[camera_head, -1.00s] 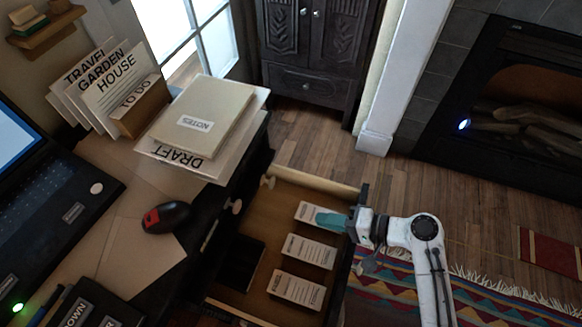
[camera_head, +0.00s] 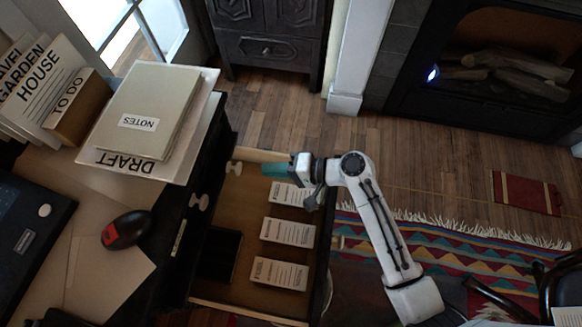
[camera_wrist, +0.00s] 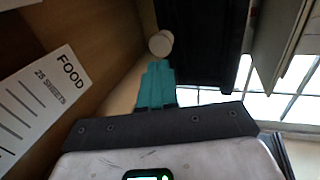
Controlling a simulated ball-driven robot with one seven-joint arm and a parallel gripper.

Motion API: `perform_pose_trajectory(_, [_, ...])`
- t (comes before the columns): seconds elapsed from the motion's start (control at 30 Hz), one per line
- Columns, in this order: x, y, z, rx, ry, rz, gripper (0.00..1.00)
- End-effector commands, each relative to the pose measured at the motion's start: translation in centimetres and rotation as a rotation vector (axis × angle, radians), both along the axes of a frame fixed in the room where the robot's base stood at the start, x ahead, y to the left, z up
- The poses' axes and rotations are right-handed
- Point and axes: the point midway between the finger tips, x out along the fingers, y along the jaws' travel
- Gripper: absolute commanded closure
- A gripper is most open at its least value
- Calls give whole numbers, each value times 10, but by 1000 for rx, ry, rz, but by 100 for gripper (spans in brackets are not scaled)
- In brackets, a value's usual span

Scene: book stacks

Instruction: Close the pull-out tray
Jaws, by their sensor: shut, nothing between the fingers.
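The pull-out tray (camera_head: 247,225) stands open, sticking out to the right from the dark desk in the head view. Its bare wooden inside also shows in the wrist view (camera_wrist: 60,25). Several labelled card stacks lie in it, among them one marked FOOD (camera_wrist: 38,98). My gripper (camera_head: 268,170) is shut and empty, its teal fingers over the tray's far end near the far wall. In the wrist view the teal fingers (camera_wrist: 157,75) point toward a pale round knob (camera_wrist: 160,43), apart from it as far as I can tell. My wrist hides part of the tray's far right corner.
The desk holds a mouse (camera_head: 126,230), a notes book (camera_head: 150,105) and a laptop (camera_head: 30,225). Two pale knobs stick out on the desk front, one nearer the tray's far end (camera_head: 234,168). A patterned rug (camera_head: 440,245) lies right of the tray.

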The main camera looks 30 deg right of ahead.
Motion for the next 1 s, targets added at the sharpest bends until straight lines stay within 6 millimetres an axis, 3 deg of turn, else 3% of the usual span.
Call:
perform_pose_trajectory(0.3, [28,36,-4,0,-1,1,100])
perform_pose_trajectory(0.83, [34,44,-4,-1,-1,0,100])
perform_pose_trajectory(1.0, [47,59,-4,1,-1,2,100])
